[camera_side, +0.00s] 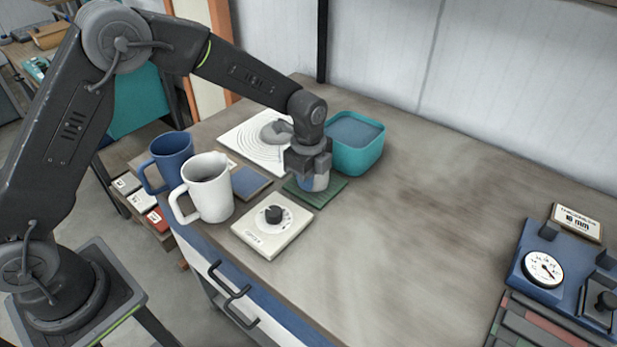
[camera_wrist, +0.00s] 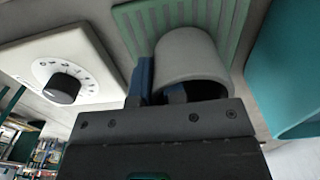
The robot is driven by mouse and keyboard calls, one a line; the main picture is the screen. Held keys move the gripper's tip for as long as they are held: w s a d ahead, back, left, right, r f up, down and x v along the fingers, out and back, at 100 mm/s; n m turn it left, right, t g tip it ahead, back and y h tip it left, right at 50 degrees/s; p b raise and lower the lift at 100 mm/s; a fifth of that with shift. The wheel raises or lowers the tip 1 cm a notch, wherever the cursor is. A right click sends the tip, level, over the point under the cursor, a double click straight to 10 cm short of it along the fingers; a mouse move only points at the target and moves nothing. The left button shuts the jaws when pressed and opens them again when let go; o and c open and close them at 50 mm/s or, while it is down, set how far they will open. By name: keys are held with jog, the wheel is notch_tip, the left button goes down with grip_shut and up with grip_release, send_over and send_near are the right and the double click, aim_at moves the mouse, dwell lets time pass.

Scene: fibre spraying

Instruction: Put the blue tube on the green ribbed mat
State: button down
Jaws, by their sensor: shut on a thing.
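My gripper (camera_side: 309,163) points down over the green ribbed mat (camera_side: 330,192) and is shut on a tube (camera_side: 315,183). The tube is upright at the mat and partly hidden by my fingers. In the side view it shows pale with blue patches; I cannot tell whether the blue is the tube or my fingers. In the wrist view the tube (camera_wrist: 190,55) looks pale grey and hollow, with a blue finger-like piece beside it. The mat (camera_wrist: 232,35) shows behind it there. I cannot tell whether the tube's base touches the mat.
A teal bin (camera_side: 362,155) stands close behind the mat. A white dial box (camera_side: 270,238) is in front; a white jug (camera_side: 208,187), blue mug (camera_side: 172,160) and blue pad (camera_side: 249,183) are left. A white ringed board (camera_side: 245,140) lies behind. The table's right middle is clear.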

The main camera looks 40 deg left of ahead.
jog(key=shift+f, duration=0.1)
jog(key=c, duration=1.2)
grip_release()
notch_tip(320, 180, up, 12)
